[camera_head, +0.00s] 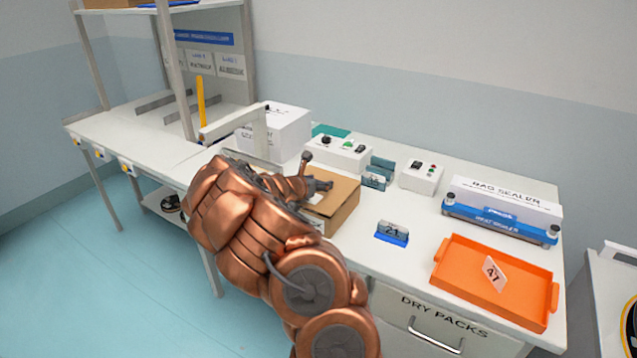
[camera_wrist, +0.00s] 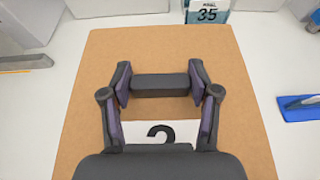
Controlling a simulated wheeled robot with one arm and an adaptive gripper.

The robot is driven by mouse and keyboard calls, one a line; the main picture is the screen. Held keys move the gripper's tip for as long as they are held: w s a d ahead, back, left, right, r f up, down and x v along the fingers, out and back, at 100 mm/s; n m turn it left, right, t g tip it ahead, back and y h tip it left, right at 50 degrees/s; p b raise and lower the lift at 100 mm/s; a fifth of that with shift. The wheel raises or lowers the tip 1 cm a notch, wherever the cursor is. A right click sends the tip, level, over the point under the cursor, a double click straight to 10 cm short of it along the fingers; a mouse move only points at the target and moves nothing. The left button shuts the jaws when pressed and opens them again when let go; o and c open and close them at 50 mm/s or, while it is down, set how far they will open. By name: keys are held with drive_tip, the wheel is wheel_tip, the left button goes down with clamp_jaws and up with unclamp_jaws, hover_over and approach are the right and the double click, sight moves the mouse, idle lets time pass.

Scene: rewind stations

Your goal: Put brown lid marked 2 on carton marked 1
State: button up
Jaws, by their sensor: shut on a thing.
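The brown lid (camera_wrist: 245,130) fills the middle of the wrist view, with a white label marked 2 (camera_wrist: 160,132) and a dark handle bar. My gripper (camera_wrist: 160,86) has its fingers at the two ends of this bar and is shut on it. In the head view, my gripper (camera_head: 318,186) is over the brown lid (camera_head: 343,192), partly hidden by my arm. Brown side faces (camera_head: 342,216) show below the lid's top, with part of a white label at the front. No mark 1 is readable, and I cannot tell whether the lid touches a carton beneath.
A blue holder marked 21 (camera_head: 392,233) stands right of the lid. A card marked 35 (camera_wrist: 207,11) is just behind it. A white box (camera_head: 275,130) and control boxes (camera_head: 338,150) are behind. An orange tray (camera_head: 450,283) and bag sealer (camera_head: 500,218) are at right.

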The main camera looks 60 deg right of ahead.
drive_tip(key=shift+f+b, duration=0.4)
drive_tip(key=shift+f, duration=0.15)
drive_tip(key=o, duration=1.2)
drive_tip(key=v, duration=1.2)
drive_tip(key=shift+s, duration=0.1)
